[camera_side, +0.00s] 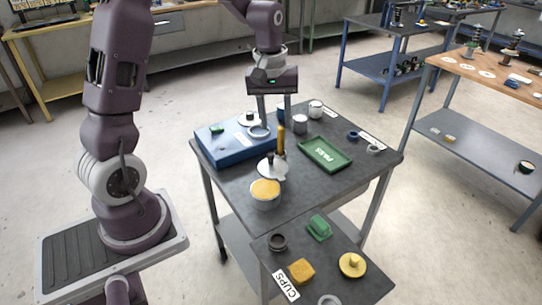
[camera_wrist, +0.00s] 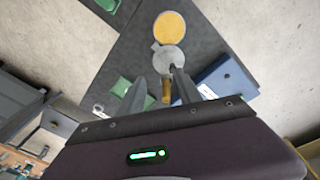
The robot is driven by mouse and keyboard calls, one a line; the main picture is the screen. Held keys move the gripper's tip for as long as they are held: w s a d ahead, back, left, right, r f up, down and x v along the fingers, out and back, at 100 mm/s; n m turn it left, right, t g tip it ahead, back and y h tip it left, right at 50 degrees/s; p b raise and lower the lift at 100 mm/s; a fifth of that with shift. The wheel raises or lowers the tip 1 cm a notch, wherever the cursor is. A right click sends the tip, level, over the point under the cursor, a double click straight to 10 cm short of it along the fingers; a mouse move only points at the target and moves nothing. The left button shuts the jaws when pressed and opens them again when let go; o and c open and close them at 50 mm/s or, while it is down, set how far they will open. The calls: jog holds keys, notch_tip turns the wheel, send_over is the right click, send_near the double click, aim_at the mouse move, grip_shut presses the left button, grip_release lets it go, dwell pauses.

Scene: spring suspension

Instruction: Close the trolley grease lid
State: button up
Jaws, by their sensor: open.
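The grease tub (camera_side: 265,194) stands near the front left of the trolley's dark top, with yellow grease showing in its open mouth. Its round grey lid (camera_side: 272,168) with a small knob is off the mouth, at the tub's back edge; a hinge cannot be made out clearly. In the wrist view the grease (camera_wrist: 170,28) is uncovered and the lid (camera_wrist: 168,58) lies between it and my fingers. My gripper (camera_side: 275,125) is open and points down above the trolley, behind the lid. It also shows in the wrist view (camera_wrist: 157,82), with nothing gripped.
A yellow-brown upright handle (camera_side: 281,140) stands close behind the lid, near my fingers. A blue box (camera_side: 222,151) is at left, a green tray (camera_side: 325,154) at right. Small cups and rings stand at the back and right. A lower front shelf (camera_side: 325,278) holds several coloured parts.

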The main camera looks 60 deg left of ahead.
aim_at(271, 154)
jog(key=a+f+n, duration=0.1)
jog(key=f, duration=0.2)
jog(key=w+a+f+n, duration=0.1)
jog(key=a+f, duration=0.1)
jog(key=f, duration=0.1)
jog(key=w+a+f+g, duration=0.1)
jog(key=a+f, duration=0.1)
jog(key=f, duration=0.1)
jog(key=shift+a+n, duration=0.1)
jog(key=shift+n, duration=0.3)
notch_tip(271, 154, down, 7)
grip_shut()
dwell(0.6)
